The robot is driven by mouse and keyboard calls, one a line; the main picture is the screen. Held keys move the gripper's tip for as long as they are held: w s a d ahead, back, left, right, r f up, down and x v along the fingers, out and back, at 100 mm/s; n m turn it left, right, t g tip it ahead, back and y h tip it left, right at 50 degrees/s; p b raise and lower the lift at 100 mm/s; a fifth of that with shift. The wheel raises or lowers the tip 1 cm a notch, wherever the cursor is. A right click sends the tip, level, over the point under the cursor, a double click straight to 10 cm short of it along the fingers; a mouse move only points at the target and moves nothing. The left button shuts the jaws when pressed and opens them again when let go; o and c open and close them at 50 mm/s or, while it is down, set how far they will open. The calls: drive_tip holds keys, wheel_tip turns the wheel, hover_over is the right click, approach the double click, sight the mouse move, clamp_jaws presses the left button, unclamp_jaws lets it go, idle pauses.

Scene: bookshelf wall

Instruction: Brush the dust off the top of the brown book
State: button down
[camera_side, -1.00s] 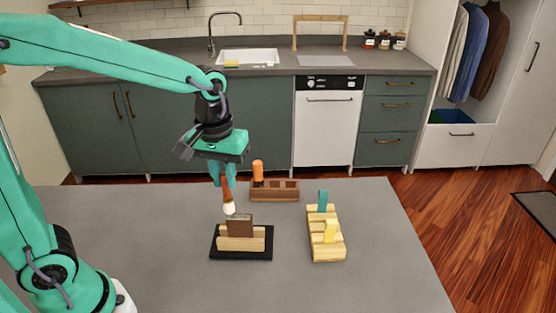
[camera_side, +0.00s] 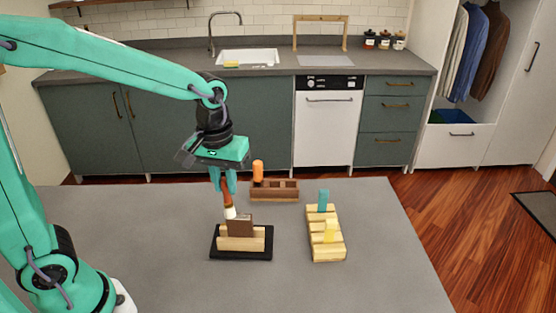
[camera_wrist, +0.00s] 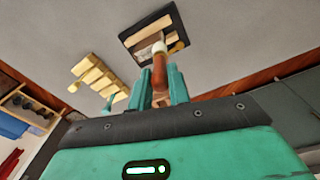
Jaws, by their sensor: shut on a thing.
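My gripper (camera_side: 223,183) is shut on a brush (camera_side: 228,204) with a red-brown handle and white bristles, pointing down. The brown book (camera_side: 240,226) stands upright in a light wooden holder (camera_side: 240,244) on a black base (camera_side: 263,256). The bristles are at the book's upper left corner in the side view; I cannot tell whether they touch it. The wrist view shows the brush (camera_wrist: 160,75) between my gripper's fingers (camera_wrist: 161,88), its white tip overlapping the holder area. No dust can be made out.
A brown rack (camera_side: 287,192) with an orange-handled thing (camera_side: 258,170) stands behind the book. The front of the grey table (camera_side: 390,285) is clear.

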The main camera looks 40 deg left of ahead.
drive_tip(key=shift+w+d, duration=1.5)
drive_tip(key=shift+d, duration=0.25)
drive_tip(key=shift+s+a, duration=0.1)
drive_tip(key=shift+a, duration=0.05)
drive_tip(key=shift+s+a+f, duration=0.2)
drive_tip(key=shift+s+a, duration=1.3)
drive_tip(key=shift+a, duration=0.15)
drive_tip(key=shift+d, duration=0.1)
drive_tip(key=shift+w+d+r, duration=0.1)
drive_tip(key=shift+w+d, duration=0.3)
drive_tip(key=shift+d, duration=0.25)
drive_tip(key=shift+w+d, duration=0.4)
drive_tip(key=shift+d, duration=0.3)
drive_tip(key=shift+w+d+r, duration=0.1)
drive_tip(key=shift+w+d, duration=0.3)
drive_tip(key=shift+d, duration=0.25)
drive_tip(key=shift+s+a+f, duration=0.1)
drive_tip(key=shift+s+a, duration=1.4)
drive_tip(key=shift+a, duration=0.25)
